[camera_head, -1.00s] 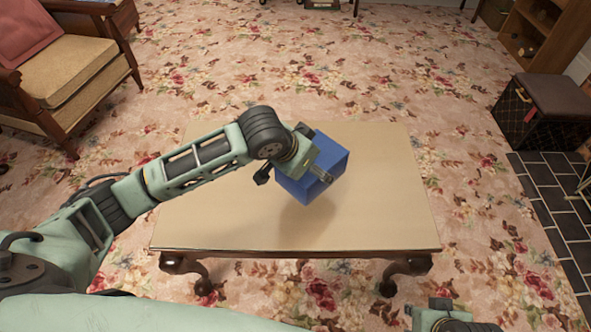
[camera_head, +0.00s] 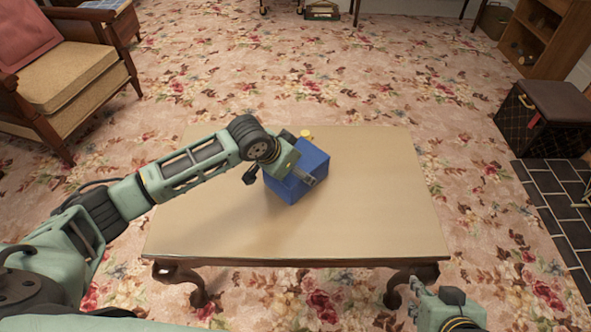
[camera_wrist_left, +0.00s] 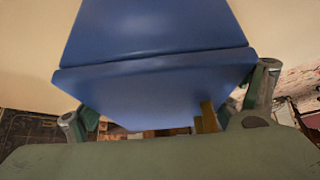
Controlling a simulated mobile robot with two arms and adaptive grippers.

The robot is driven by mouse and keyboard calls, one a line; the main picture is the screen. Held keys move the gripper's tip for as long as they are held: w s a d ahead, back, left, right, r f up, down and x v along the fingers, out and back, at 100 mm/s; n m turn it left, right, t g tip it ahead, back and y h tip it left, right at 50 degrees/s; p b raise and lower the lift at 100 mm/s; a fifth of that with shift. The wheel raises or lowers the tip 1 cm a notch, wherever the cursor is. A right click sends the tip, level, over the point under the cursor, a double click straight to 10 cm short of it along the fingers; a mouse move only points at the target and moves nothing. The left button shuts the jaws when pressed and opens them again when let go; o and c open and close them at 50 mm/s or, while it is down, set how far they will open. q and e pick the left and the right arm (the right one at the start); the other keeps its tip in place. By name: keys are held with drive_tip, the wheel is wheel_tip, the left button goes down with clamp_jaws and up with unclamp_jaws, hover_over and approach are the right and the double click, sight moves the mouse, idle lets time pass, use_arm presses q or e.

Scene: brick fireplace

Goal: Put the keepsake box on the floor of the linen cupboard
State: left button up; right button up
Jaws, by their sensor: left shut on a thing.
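The blue box, which I take as the keepsake box (camera_head: 312,160), is at the middle of the low wooden table (camera_head: 365,215). My left gripper (camera_head: 297,172) is shut on it from the left and near side. I cannot tell whether its underside touches the table. In the left wrist view the box (camera_wrist_left: 150,85) fills the space between the two fingers of the left gripper (camera_wrist_left: 168,105). My right gripper (camera_head: 416,298) is low at the bottom right, apart from the table, open and empty. No linen cupboard shows that I can identify.
A small yellow thing (camera_head: 306,133) shows just behind the box. An armchair (camera_head: 75,75) stands at the left. A dark padded case (camera_head: 545,118) and black tiles (camera_head: 560,195) are at the right, with a wooden shelf unit (camera_head: 545,35) behind. Flowered carpet beyond the table is open.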

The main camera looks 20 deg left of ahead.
idle(0.4)
use_arm(q)
drive_tip(key=o, duration=1.4)
drive_tip(key=shift+f, duration=0.1)
drive_tip(key=shift+c, duration=0.2)
